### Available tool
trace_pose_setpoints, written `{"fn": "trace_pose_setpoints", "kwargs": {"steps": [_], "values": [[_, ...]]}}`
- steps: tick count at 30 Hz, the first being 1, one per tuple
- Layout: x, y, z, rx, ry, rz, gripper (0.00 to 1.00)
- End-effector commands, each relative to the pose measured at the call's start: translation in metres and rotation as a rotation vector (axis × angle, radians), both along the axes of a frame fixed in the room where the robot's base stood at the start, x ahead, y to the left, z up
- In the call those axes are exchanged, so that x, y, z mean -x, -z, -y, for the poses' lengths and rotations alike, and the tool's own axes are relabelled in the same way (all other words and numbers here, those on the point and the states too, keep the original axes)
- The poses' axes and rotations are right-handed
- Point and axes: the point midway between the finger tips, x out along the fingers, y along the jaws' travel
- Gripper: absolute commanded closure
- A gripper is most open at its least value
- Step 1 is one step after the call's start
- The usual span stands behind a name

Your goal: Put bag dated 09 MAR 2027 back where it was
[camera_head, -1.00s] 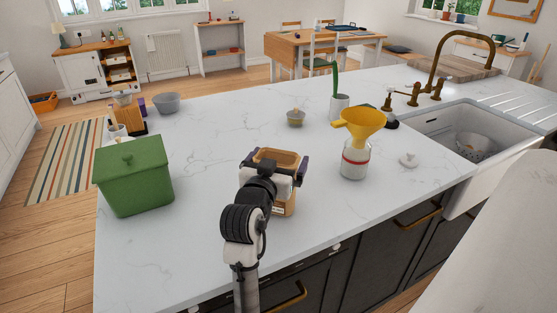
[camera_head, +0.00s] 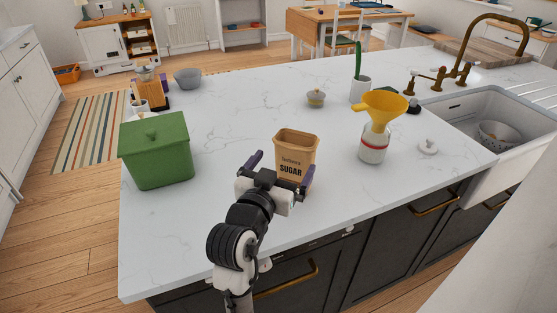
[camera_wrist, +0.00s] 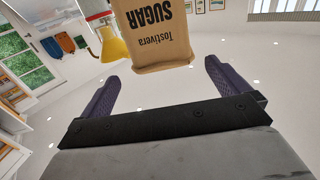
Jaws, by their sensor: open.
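A tan paper bag (camera_head: 297,150) printed "SUGAR" stands upright on the white worktop, its top open. It also shows in the wrist view (camera_wrist: 152,32), upside down, beyond the fingertips. No date on it can be read. My gripper (camera_head: 281,168) is open and empty at the near side of the bag. In the wrist view its purple fingers (camera_wrist: 162,72) are spread wide with a gap between them and the bag.
A glass jar (camera_head: 373,145) with a yellow funnel (camera_head: 384,106) stands right of the bag, with a white lid (camera_head: 428,146) beyond it. A green bin (camera_head: 157,150) stands left. The sink (camera_head: 465,115) is at right. Worktop between bin and bag is clear.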

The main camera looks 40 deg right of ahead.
Motion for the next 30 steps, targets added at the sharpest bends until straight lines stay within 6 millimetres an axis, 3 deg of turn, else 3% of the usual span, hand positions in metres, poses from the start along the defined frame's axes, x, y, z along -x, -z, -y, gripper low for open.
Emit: {"fn": "trace_pose_setpoints", "kwargs": {"steps": [15,23,26,29,30], "values": [[0.009,-0.002,-0.015,0.002,-0.008,-0.002,0.0],[0.001,-0.006,-0.021,0.014,-0.035,0.009,0.0],[-0.026,-0.025,-0.051,0.055,-0.143,0.052,0.0],[-0.067,-0.06,-0.112,0.131,-0.339,0.139,0.0],[-0.082,-0.078,-0.145,0.167,-0.435,0.187,0.0]]}}
